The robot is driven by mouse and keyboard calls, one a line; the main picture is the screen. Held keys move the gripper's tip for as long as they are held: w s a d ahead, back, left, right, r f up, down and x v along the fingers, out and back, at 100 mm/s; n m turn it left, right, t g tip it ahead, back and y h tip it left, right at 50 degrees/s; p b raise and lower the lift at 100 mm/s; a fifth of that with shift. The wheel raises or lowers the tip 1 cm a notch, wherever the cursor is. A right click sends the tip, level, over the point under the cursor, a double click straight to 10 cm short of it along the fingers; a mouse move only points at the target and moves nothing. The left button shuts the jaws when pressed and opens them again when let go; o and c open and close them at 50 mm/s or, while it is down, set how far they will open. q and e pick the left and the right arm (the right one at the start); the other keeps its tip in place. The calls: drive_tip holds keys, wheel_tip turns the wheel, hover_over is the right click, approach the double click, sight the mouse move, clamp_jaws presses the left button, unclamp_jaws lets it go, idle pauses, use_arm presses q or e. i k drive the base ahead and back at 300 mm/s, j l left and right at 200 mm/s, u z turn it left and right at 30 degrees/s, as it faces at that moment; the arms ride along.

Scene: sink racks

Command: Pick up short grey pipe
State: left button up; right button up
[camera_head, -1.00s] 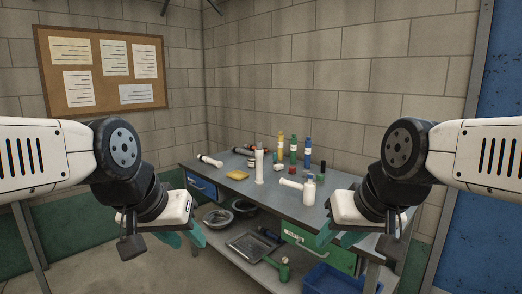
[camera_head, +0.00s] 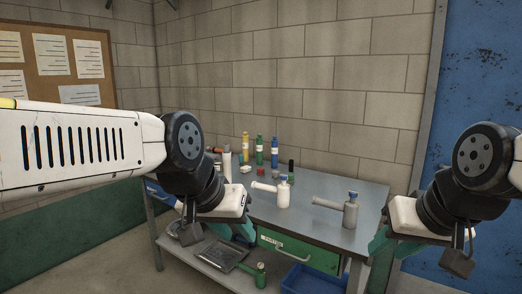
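A grey pipe piece (camera_head: 328,203) lies on the right half of the metal tabletop (camera_head: 315,226). Its right end meets an upright grey bottle-like part (camera_head: 351,212) with a blue top; I cannot tell whether they are joined. My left gripper (camera_head: 235,232) has teal fingers apart, looks empty, and hangs in front of the table's front edge, left of the grey pipe. My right gripper (camera_head: 420,240) is to the right of the table and the pipe; its teal fingers look apart with nothing seen between them, though its body partly hides them.
A white bottle (camera_head: 283,193) with a white pipe-like piece (camera_head: 264,187) is left of the grey pipe. Several coloured bottles, including a green one (camera_head: 259,150), stand at the back. Below are a green drawer (camera_head: 298,250), a blue bin (camera_head: 308,279) and a tray (camera_head: 222,255).

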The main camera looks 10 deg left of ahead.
sight(226, 146)
drive_tip(key=i+j+z, duration=0.15)
drive_tip(key=j, duration=0.2)
drive_tip(key=i+j+z, duration=0.15)
drive_tip(key=j, duration=0.2)
drive_tip(key=i+j+z, duration=0.15)
drive_tip(key=j, duration=0.2)
drive_tip(key=i+j+z, duration=0.15)
drive_tip(key=j, duration=0.25)
drive_tip(key=i+j, duration=0.15)
drive_tip(key=j, duration=0.3)
drive_tip(key=i+j, duration=0.1)
drive_tip(key=j, duration=0.3)
drive_tip(key=i+j, duration=0.15)
drive_tip(key=j, duration=0.3)
drive_tip(key=i+j+z, duration=0.1)
drive_tip(key=j, duration=0.3)
drive_tip(key=i+j, duration=0.15)
drive_tip(key=j, duration=0.3)
drive_tip(key=i+j, duration=0.1)
drive_tip(key=j, duration=0.3)
